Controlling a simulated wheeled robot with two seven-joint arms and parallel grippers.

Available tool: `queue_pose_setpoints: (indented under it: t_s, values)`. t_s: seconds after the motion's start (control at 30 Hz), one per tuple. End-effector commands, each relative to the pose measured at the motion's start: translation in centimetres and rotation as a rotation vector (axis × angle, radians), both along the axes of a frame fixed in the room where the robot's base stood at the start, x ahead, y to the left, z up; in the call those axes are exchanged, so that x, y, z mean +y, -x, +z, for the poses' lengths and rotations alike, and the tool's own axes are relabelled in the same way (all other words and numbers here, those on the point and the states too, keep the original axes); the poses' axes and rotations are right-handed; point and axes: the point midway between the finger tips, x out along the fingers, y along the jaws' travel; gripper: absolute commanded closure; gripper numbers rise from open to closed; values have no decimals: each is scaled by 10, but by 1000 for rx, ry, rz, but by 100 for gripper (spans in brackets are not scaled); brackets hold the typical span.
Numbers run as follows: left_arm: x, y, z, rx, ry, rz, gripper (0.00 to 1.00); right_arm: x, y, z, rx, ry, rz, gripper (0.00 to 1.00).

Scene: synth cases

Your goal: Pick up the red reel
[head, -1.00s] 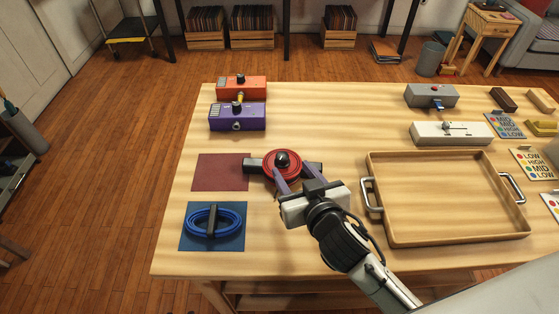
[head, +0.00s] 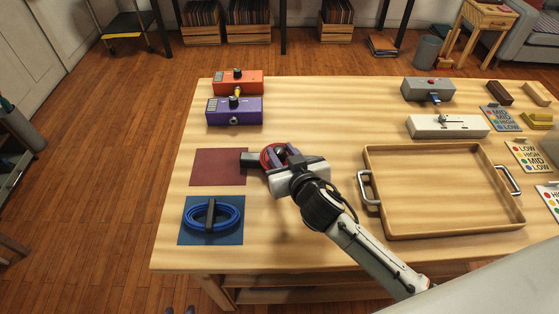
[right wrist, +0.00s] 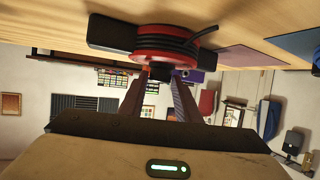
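The red reel (head: 268,153), with dark line wound on it and a black block at its side, sits on the table right beside the dark red mat (head: 217,167). My right gripper (head: 282,155) is over the reel and hides part of it. In the right wrist view, the reel (right wrist: 165,55) is just past my fingertips (right wrist: 160,72), which are apart; I cannot tell whether they touch it. Two dark tips at the bottom edge look like my left gripper (head: 180,310), fingers apart and empty; the rest is cut off.
A blue coiled cable (head: 212,217) lies on a blue mat (head: 185,235). Orange (head: 254,80) and purple (head: 250,110) boxes stand behind. An empty wooden tray (head: 440,234) with metal handles is on the right, with grey and white devices behind it. The middle back of the table is clear.

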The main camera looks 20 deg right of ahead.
Motion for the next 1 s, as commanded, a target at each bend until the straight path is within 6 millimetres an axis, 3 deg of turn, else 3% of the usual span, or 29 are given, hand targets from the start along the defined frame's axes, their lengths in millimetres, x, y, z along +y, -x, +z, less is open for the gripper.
queue_pose_setpoints:
  t_s: [0.03, 0.17, 0.57, 1.0]
  values:
    - [0, 0, 0, 0, 0, 0, 69, 0, 0, 0, 0, 0, 0, 79]
    - [0, 1, 0, 2, 0, 0, 69, 0, 0, 0, 0, 0, 0, 100]
    - [0, 5, -1, 9, 0, 0, 69, 0, -1, 7, -5, -2, 0, 100]
    - [0, 5, 10, 10, -1, 1, 69, 0, -1, 87, -8, -4, -1, 100]
